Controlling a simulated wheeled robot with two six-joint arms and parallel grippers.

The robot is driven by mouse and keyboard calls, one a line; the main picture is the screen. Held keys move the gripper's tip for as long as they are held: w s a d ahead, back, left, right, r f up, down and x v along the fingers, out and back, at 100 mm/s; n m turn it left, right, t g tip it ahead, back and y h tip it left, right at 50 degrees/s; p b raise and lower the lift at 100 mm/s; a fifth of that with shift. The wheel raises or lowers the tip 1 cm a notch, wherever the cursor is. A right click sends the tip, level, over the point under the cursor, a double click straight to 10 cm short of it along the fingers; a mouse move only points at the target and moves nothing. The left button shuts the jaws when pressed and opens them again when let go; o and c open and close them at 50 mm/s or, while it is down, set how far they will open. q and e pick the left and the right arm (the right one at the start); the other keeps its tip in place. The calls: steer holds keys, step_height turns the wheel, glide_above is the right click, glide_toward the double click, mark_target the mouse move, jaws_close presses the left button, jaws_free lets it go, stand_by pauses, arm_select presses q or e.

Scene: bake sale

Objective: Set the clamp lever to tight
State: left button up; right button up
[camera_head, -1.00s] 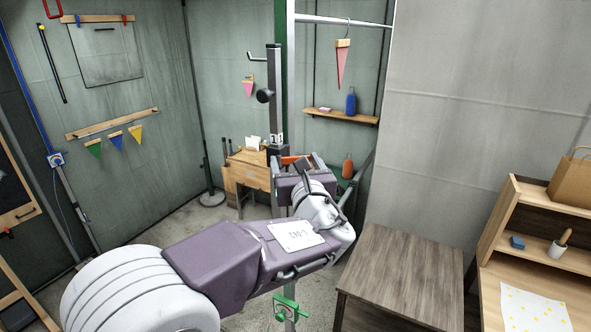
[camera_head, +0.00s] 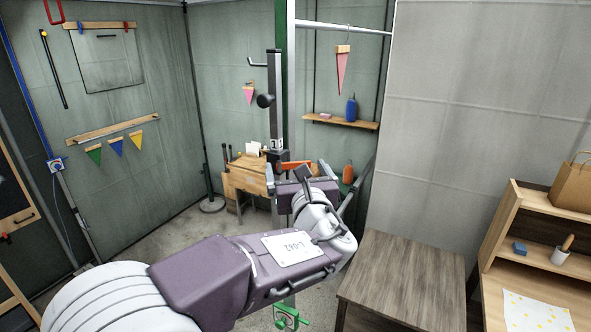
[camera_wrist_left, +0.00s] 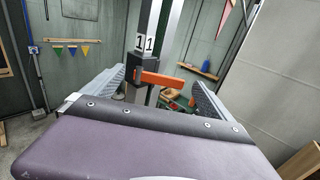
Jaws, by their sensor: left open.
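The orange clamp lever (camera_head: 296,165) sticks out to the right from a dark collar on the upright post (camera_head: 275,100). In the left wrist view the lever (camera_wrist_left: 165,80) lies roughly level, below a label reading 11. My left gripper (camera_head: 298,172) is open, with its fingers pointing at the post. In the left wrist view, the lever shows between the two spread fingers (camera_wrist_left: 150,90), apart from both. The exact distance between fingertips and lever is hard to tell. My right gripper is in neither view.
A green clamp (camera_head: 288,317) sits low, partly behind my arm. A small wooden desk (camera_head: 246,180) stands behind the post. A brown wooden table (camera_head: 405,275) stands at right.

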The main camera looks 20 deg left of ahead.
arm_select(q)
steer(key=b+v, duration=0.2)
steer(key=v, duration=0.6)
